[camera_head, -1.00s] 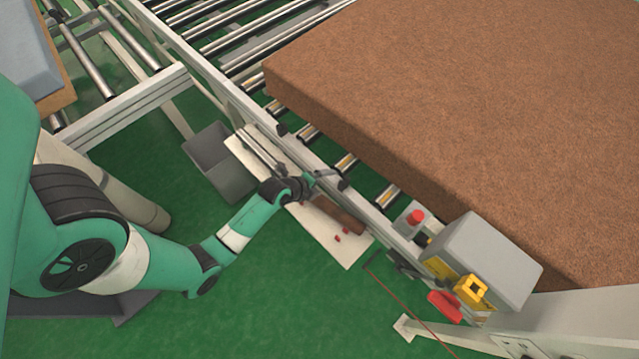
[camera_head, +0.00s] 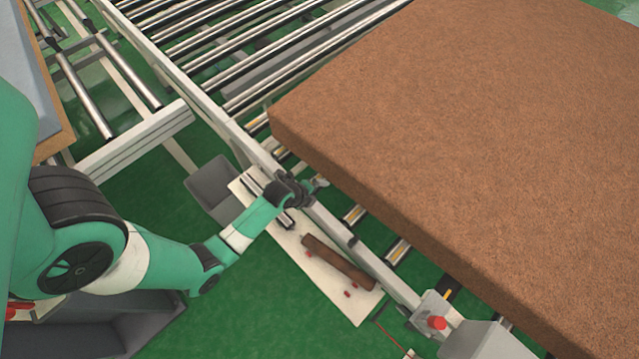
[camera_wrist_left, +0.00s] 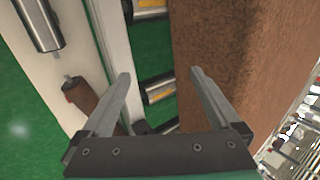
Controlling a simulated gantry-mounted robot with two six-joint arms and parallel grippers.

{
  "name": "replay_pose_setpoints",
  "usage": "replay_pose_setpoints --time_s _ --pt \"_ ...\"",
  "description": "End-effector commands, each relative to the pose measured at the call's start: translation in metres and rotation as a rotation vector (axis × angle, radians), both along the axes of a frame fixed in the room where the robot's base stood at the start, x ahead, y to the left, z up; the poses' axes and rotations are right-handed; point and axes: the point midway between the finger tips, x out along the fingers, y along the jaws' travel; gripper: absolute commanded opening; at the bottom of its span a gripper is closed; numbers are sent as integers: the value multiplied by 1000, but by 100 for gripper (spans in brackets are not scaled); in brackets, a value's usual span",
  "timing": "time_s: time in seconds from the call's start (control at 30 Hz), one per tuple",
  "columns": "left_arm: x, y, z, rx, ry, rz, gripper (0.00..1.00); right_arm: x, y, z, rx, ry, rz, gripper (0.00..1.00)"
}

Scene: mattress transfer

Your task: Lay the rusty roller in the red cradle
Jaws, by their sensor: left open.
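The rusty roller (camera_head: 337,262) lies on a white board beside the conveyor rail in the head view. Small red pieces (camera_head: 347,293) show on the board along its near side; I cannot make out the cradle's full shape or whether the roller rests in it. In the left wrist view, one end of the rusty roller (camera_wrist_left: 82,97) shows at left, partly hidden by a finger. My left gripper (camera_head: 318,184) is open and empty over the rail, beyond the roller's upper-left end. Its fingers (camera_wrist_left: 160,75) spread above the conveyor's edge. My right gripper is out of view.
The white board (camera_head: 318,284) also holds silver rollers (camera_head: 254,188), partly behind my left arm. A grey bin (camera_head: 213,186) stands left of it. The conveyor rail (camera_head: 333,227) and a large brown mattress (camera_head: 460,130) border the gripper. A red button (camera_head: 437,322) sits at lower right.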

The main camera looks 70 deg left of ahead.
Motion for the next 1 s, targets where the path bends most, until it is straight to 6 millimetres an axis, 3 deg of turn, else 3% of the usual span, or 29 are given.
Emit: replay_pose_setpoints --time_s 0.03,0.13,0.3,0.4,0.53,0.8,1.0 --pt "-1 -1 -28 -2 2 -1 97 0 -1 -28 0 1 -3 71" --pt "-1 -1 -50 -2 3 -1 97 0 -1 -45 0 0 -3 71" --pt "-1 0 -83 -4 4 -1 97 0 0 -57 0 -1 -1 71" --pt "-13 -6 -51 -1 0 -1 97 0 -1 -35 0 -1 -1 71" --pt "-27 -13 -25 -1 0 -1 97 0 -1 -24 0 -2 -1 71" --pt "-59 -28 33 -2 1 -1 97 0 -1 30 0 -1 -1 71" --pt "-23 -30 58 28 -48 -65 97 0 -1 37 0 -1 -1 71"
